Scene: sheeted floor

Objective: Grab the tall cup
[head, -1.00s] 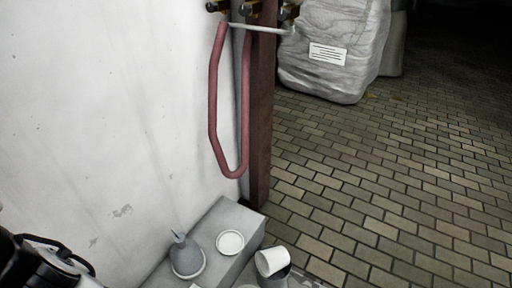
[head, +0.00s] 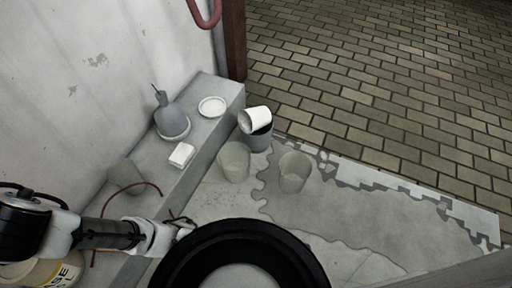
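Several cups stand in the middle of the head view; I cannot tell for sure which is the tall one. A white cup (head: 254,119) lies tilted at the mouth of a dark grey cup (head: 258,141). A pale greenish cup (head: 234,163) stands upright in front of them. A similar grey, see-through-looking cup (head: 294,173) stands upright to its right, apart from it. My gripper (head: 178,232) is at the lower left, left of and nearer than the cups, touching none of them. Its fingers are too small and unclear to show whether they are open.
A grey ledge (head: 221,101) runs along the wall. On it are a grey funnel-like vessel (head: 170,115), a white dish (head: 212,106), a small white block (head: 182,155) and a grey-green cone-like object (head: 126,174). A ragged grey sheet (head: 350,215) covers the floor at right, mostly clear.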

